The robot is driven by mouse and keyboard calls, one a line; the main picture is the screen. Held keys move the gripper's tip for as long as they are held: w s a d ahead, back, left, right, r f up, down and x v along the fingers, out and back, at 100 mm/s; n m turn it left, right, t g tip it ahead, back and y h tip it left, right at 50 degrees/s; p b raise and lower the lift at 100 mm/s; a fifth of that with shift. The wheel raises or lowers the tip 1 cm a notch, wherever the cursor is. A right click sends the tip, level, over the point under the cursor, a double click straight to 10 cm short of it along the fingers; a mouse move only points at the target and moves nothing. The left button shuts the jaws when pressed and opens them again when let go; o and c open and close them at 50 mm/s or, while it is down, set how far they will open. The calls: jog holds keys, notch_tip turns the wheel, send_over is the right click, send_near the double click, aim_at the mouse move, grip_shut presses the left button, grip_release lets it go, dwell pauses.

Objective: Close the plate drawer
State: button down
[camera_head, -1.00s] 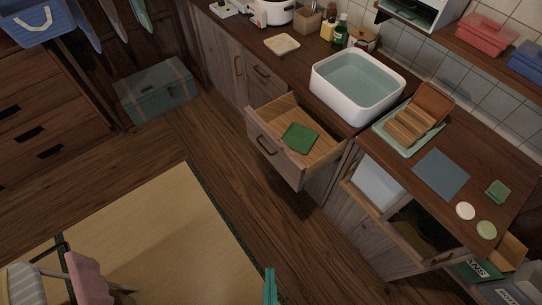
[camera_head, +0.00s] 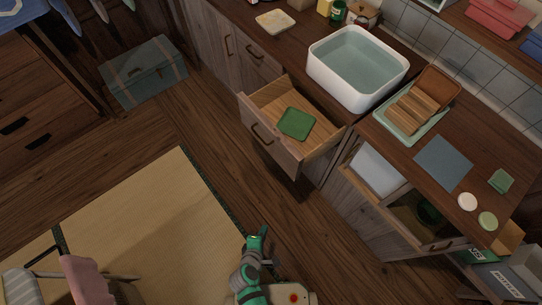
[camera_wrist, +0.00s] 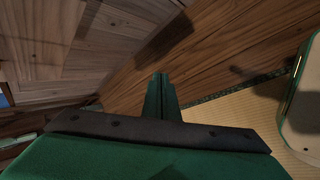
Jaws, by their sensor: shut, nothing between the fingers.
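A wooden drawer (camera_head: 318,105) stands pulled out of the grey wood cabinet below the sink, with a dark handle on its front. A green square item (camera_head: 296,123) lies flat in it. Further right, a second open compartment (camera_head: 405,208) under the counter holds a white item (camera_head: 377,168) and a dark green round item (camera_head: 428,211). I cannot tell which one is the plate drawer. My gripper (camera_head: 263,231) is shut and empty, below and left of both, apart from them. Its closed fingers (camera_wrist: 160,92) show in the wrist view.
The counter holds a white basin (camera_head: 357,68), a rack with brown slats (camera_head: 417,112), a blue-grey mat (camera_head: 443,162) and small round pieces. A tatami mat (camera_head: 140,225) covers the lower left floor. Wood floor (camera_head: 215,140) lies clear before the drawer. Grey bins stand lower right.

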jog(key=w+n+h, duration=0.3)
jog(key=w, duration=0.3)
jog(key=n+t+h, duration=0.2)
jog(key=n+h, duration=0.3)
jog(key=h, duration=0.4)
send_near(278, 151)
jog(key=x, duration=0.6)
jog(key=shift+d+r, duration=0.1)
jog(key=shift+d, duration=0.15)
